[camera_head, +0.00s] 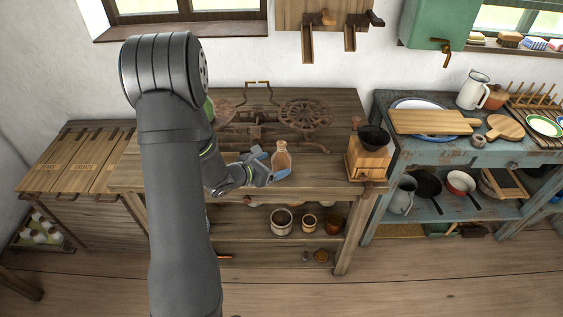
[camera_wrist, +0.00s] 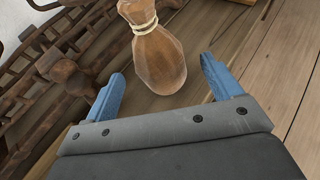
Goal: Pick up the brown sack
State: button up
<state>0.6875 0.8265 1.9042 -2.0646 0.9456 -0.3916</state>
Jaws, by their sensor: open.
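The brown sack (camera_head: 282,158) stands on the wooden table, a small tied bag with a pale cord around its neck. In the wrist view the sack (camera_wrist: 159,58) is ahead of my gripper (camera_wrist: 163,82), roughly centred between the two blue fingers and a little beyond their tips. The fingers are spread apart with nothing between them. In the head view my gripper (camera_head: 274,170) is low over the table beside the sack, and part of it is hidden by my own arm.
A balance scale with dark ornate metalwork (camera_head: 306,115) stands behind the sack. A wooden grinder (camera_head: 369,155) is at the table's right end. A blue side table (camera_head: 455,152) with boards and dishes stands further right. The table front (camera_head: 325,180) between sack and grinder is clear.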

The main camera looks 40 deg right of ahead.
aim_at(285, 160)
jog(key=x, duration=0.6)
jog(key=shift+d+f, duration=0.15)
jog(key=shift+d, duration=0.15)
jog(key=shift+w, duration=0.1)
jog(key=c, duration=1.2)
